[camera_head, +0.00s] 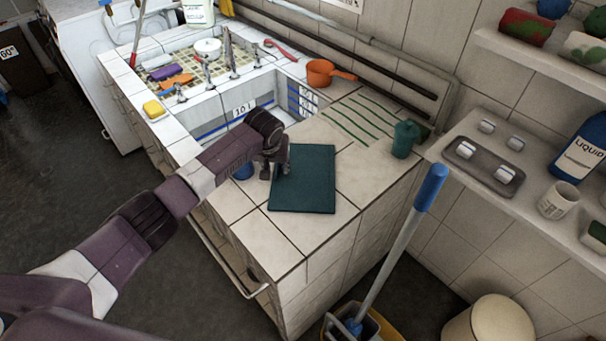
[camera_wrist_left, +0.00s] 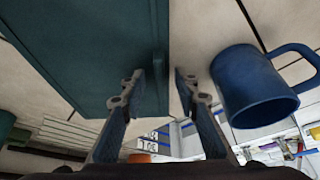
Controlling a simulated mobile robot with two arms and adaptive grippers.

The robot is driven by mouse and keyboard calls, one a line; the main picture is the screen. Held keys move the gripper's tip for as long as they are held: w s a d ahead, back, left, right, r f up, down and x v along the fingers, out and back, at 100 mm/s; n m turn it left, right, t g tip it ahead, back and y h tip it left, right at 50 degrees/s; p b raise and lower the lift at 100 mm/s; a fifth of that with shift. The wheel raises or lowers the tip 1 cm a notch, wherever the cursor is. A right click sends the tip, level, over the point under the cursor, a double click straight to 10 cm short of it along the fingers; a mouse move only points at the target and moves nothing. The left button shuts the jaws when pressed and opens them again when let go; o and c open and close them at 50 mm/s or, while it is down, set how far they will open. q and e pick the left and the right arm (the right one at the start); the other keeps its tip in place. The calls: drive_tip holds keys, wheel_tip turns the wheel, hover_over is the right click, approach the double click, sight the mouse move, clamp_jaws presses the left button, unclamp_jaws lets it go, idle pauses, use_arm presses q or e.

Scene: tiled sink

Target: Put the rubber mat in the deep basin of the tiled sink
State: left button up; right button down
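The rubber mat (camera_head: 310,185) is a dark green rectangle lying flat on the tiled counter in front of the deep basin. The deep basin (camera_head: 208,112) of the tiled sink has white walls with blue stripes and number marks; my arm hides part of it. My left gripper (camera_head: 279,172) is at the mat's left edge, pointing down. In the left wrist view the mat (camera_wrist_left: 80,50) fills the upper left, and the gripper's two fingers (camera_wrist_left: 158,82) stand apart on either side of its edge. I cannot tell whether they touch it. My right gripper is not in view.
A blue mug (camera_wrist_left: 255,85) stands close beside my left gripper. A green cup (camera_head: 403,140) stands at the counter's right, by the ridged drainboard (camera_head: 362,115). An orange scoop (camera_head: 322,72) lies behind the basin. A mop handle (camera_head: 405,240) rises at the front right.

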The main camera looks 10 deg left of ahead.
use_arm(q)
clamp_jaws()
drive_tip(key=shift+r, duration=0.2)
idle(0.3)
